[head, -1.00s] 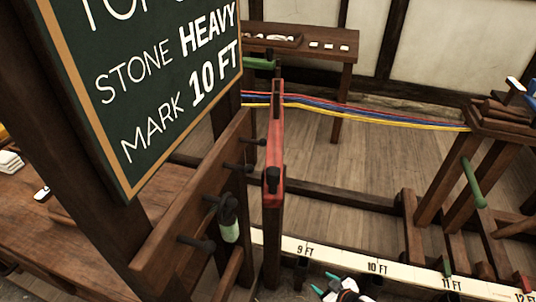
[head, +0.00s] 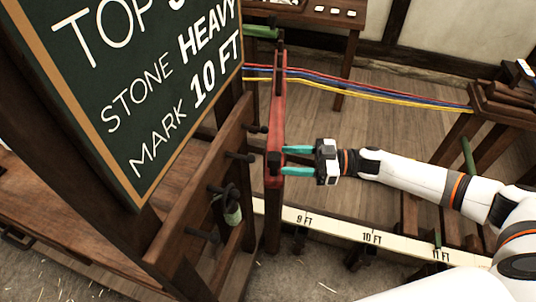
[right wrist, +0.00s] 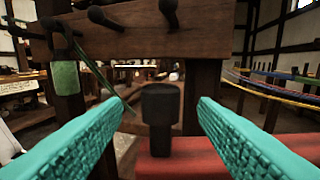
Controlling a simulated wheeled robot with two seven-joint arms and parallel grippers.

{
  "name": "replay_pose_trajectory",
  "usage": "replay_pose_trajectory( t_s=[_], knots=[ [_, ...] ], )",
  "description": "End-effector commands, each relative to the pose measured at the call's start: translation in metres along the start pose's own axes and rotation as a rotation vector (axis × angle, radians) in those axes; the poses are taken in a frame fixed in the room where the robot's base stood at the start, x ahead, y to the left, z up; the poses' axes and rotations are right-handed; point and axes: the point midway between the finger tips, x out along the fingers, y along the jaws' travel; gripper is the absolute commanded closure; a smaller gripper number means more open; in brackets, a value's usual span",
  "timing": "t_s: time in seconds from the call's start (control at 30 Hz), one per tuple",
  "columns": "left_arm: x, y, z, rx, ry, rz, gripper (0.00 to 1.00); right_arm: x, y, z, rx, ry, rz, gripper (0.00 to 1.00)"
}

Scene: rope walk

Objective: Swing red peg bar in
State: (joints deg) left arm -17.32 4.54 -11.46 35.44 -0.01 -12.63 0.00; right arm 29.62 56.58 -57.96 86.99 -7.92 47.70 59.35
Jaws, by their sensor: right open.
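The red peg bar (head: 278,110) sits on top of a dark wooden post in the head view and points away from me. A black peg (head: 274,160) stands at its near end. My right gripper (head: 286,160) reaches in from the right with its teal fingers open at that near end. In the right wrist view the black peg (right wrist: 161,118) stands upright between the two open fingers, with space on both sides. The red bar (right wrist: 190,158) shows below it. My left gripper is not in view.
A green chalkboard (head: 130,80) and a wooden peg rail (head: 205,185) stand left of the bar. Red, blue and yellow ropes (head: 370,92) run from the bar's far end to a wooden stand at right. A marked floor scale (head: 340,230) lies below my right arm.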

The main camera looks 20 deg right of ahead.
Motion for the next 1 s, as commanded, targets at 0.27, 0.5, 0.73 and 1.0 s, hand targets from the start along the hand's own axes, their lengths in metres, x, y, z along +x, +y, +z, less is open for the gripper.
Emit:
replay_pose_trajectory(
  t_s=[0.27,0.5,0.73,1.0],
  knots=[
    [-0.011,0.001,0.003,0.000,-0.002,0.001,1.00,0.049,0.000,0.001,0.000,-0.001,-0.001,0.46],
    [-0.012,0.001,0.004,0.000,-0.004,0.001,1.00,0.063,-0.001,0.000,-0.001,0.001,-0.002,0.46],
    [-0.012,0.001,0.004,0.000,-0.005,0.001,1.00,0.063,-0.001,-0.001,-0.001,0.001,-0.002,0.46],
    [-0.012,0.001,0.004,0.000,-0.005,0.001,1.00,0.063,-0.001,-0.001,-0.001,0.001,-0.002,0.89]
  ],
)
